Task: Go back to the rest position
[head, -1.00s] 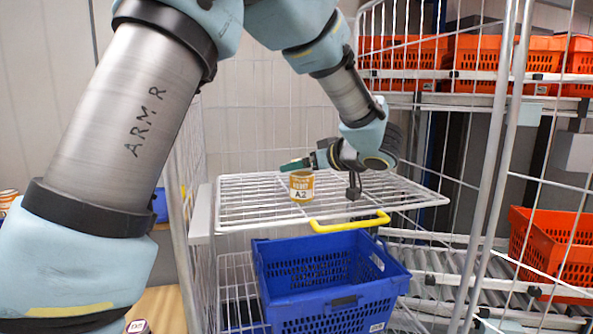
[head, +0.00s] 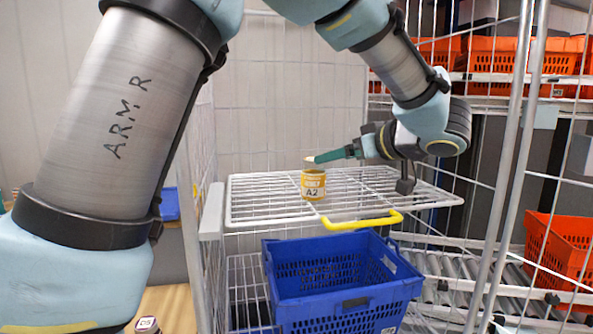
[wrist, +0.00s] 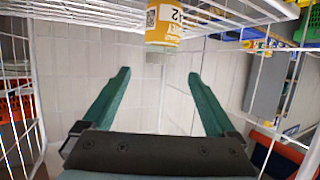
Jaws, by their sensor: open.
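My gripper (head: 330,155) is above the white wire shelf (head: 262,212) of the cage trolley, with its green fingers pointing left. In the wrist view both green fingers (wrist: 160,95) are spread wide with nothing between them. A yellow can labelled A2 (head: 313,187) stands upright on the shelf, just below and left of the fingertips. The can also shows at the top of the wrist view (wrist: 164,24), beyond the fingertips and apart from them.
A blue crate (head: 345,296) sits below the shelf, near its yellow handle (head: 362,221). Orange totes (head: 565,243) stand on racks at the right. Wire mesh walls and metal posts (head: 510,150) surround the shelf. The air above the shelf's left part is clear.

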